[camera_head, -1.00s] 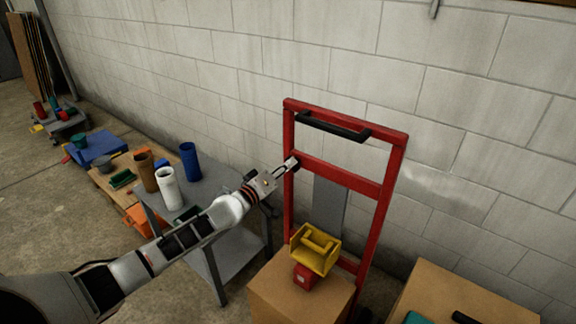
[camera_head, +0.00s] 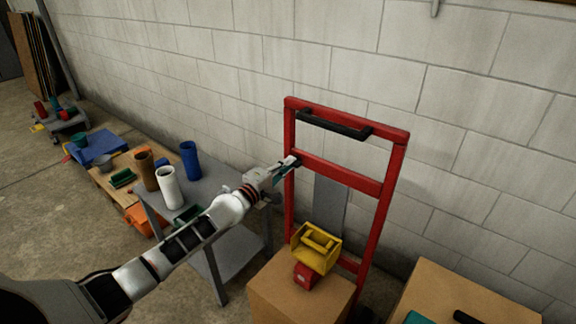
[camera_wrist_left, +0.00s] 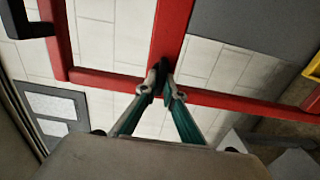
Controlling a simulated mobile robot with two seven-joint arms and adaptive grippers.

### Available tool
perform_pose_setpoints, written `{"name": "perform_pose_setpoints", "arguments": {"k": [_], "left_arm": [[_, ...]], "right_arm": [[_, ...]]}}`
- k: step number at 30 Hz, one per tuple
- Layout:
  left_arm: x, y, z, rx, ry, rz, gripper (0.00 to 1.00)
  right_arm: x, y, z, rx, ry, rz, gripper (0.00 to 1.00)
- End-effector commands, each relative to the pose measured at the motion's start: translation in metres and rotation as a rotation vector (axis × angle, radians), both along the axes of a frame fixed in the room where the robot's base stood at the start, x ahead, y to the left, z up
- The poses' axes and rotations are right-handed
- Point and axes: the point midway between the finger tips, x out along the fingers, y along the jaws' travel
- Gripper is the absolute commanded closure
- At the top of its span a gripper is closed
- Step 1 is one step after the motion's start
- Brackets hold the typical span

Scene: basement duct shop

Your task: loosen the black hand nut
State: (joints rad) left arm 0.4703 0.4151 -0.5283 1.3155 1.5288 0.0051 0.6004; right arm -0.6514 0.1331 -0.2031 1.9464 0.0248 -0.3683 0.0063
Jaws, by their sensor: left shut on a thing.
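The black hand nut (camera_wrist_left: 162,68) shows in the left wrist view as a small dark piece at the red frame (camera_wrist_left: 172,35), where an upright meets a crossbar. In the head view it is a tiny dark spot, mostly hidden by my fingers. My left gripper (camera_head: 291,163) reaches the left upright of the red frame (camera_head: 340,174) at the height of the middle crossbar. In the left wrist view its two teal-sided fingers (camera_wrist_left: 163,88) converge and are shut on the nut. My right gripper is in neither view.
A black handle (camera_head: 334,124) is fixed high on the frame. A yellow bin (camera_head: 316,249) and a red piece sit on a cardboard box (camera_head: 300,295) below. A grey table (camera_head: 215,185) with white, brown and blue cylinders stands left. A block wall (camera_head: 450,90) is close behind.

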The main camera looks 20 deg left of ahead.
Motion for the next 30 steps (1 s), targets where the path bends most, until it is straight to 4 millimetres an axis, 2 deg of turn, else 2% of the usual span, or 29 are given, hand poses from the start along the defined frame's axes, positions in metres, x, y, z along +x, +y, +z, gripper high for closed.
{"name": "perform_pose_setpoints", "arguments": {"k": [16,18,30], "left_arm": [[-0.0005,-0.0008,-0.0014,-0.024,0.011,-0.001,1.0],[-0.0005,-0.0008,-0.0015,-0.023,0.01,-0.001,0.76],[-0.0008,-0.0009,-0.0002,-0.023,0.009,-0.001,0.75]], "right_arm": [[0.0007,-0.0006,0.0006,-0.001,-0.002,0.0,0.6],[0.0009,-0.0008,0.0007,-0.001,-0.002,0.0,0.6],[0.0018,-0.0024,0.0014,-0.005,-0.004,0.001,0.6]]}}
